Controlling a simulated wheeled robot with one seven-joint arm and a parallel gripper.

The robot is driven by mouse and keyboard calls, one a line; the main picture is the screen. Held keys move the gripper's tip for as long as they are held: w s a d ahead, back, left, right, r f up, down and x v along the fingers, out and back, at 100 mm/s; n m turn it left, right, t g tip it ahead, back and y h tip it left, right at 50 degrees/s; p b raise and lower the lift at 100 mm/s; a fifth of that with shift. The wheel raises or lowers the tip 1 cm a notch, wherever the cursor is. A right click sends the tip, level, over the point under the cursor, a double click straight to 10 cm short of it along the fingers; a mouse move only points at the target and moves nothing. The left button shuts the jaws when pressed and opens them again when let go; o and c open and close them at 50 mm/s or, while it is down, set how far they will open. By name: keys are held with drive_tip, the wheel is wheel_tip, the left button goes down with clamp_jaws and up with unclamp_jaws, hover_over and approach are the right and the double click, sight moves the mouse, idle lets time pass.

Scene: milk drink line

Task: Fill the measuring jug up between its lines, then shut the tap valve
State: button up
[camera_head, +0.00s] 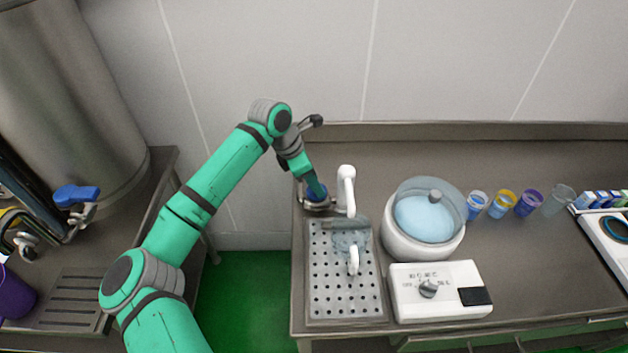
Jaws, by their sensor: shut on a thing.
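The white tap spout (346,180) stands at the back of the counter, above a perforated drip tray (318,290). A clear jug (342,242), seemingly the measuring jug, stands on the tray below the spout, its white handle towards me. Its lines and fill level are too small to read, and I cannot tell whether liquid is running. My gripper (318,199) reaches down just left of the spout and is shut on a blue part, seemingly the tap valve handle (312,190). The fingers and arm partly hide it, so its angle is unclear.
A white round vessel with a clear lid (422,245) and a white control box with a knob (440,306) stand right of the tray. Several cups (502,204) line the counter further right. At left are a steel tank (75,90) and another blue-handled valve (76,195).

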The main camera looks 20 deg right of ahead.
drive_tip(key=n+t, duration=0.1)
drive_tip(key=n, duration=0.2)
drive_tip(key=n+t, duration=0.1)
drive_tip(key=n, duration=0.2)
drive_tip(key=shift+s+d+y, duration=0.1)
drive_tip(key=shift+s+y, duration=0.1)
drive_tip(key=shift+y, duration=0.1)
drive_tip(key=shift+t, duration=0.3)
drive_tip(key=o, duration=1.1)
drive_tip(key=shift+c, duration=0.2)
drive_tip(key=shift+r, duration=0.1)
drive_tip(key=v, duration=1)
drive_tip(key=shift+r, duration=0.4)
